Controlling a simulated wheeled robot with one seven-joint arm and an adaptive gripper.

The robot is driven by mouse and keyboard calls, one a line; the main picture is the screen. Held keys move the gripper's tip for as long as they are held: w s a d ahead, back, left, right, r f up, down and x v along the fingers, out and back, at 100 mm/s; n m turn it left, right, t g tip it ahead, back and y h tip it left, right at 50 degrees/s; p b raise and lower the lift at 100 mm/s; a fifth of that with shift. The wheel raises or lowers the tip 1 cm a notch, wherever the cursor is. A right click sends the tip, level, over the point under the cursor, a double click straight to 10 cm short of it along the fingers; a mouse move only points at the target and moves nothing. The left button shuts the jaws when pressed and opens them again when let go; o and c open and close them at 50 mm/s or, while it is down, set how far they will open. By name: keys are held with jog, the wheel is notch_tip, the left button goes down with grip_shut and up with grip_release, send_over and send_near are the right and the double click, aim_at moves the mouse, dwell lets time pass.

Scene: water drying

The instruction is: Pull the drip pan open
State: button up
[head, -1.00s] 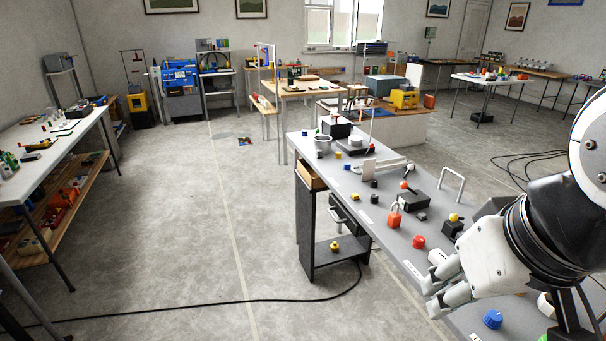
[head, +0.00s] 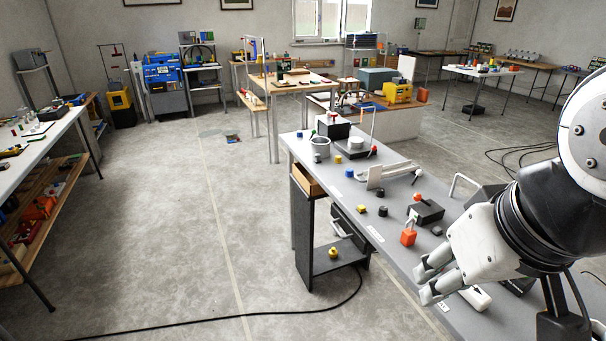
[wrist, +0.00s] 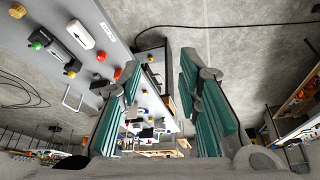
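No part is plainly marked as the drip pan. A dark drawer-like front (head: 350,226) with a pale bar handle (head: 341,229) sits under the near edge of the long grey bench (head: 335,181); I cannot tell if it is the pan. It looks shut or nearly so. My gripper (head: 428,284) is over the bench's near edge at the right, well apart from that handle. In the wrist view my gripper (wrist: 160,62) has its two teal-padded fingers wide apart with nothing between them.
A yellow-topped object (head: 333,252) stands on the lower shelf. A black cable (head: 290,311) crosses the floor.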

jog(key=w+d+f+g+h+b, duration=0.15)
jog(key=w+f+b, duration=0.3)
jog(key=w, duration=0.55)
jog(key=w+f+g+b, duration=0.2)
jog(key=w+f+b, duration=0.3)
jog(key=w, duration=0.5)
jog(key=n+h+b, duration=0.2)
jog(key=h+b, duration=0.8)
send_near(335, 229)
jog(key=s+d+r, duration=0.3)
jog(key=s+d, duration=0.2)
jog(key=s, duration=0.4)
jog(key=w+a+f+n+t+h+b, duration=0.2)
jog(key=w+a+f+t+h+b, duration=0.15)
jog(key=w+a+f, duration=0.4)
jog(key=b+x, duration=0.1)
jog(key=x, duration=0.6)
jog(key=r+b+x, duration=0.1)
jog(key=x, duration=0.3)
jog(key=shift+s+d+b, duration=0.3)
jog(key=shift+d, duration=0.25)
jog(key=shift+c, duration=0.5)
grip_shut()
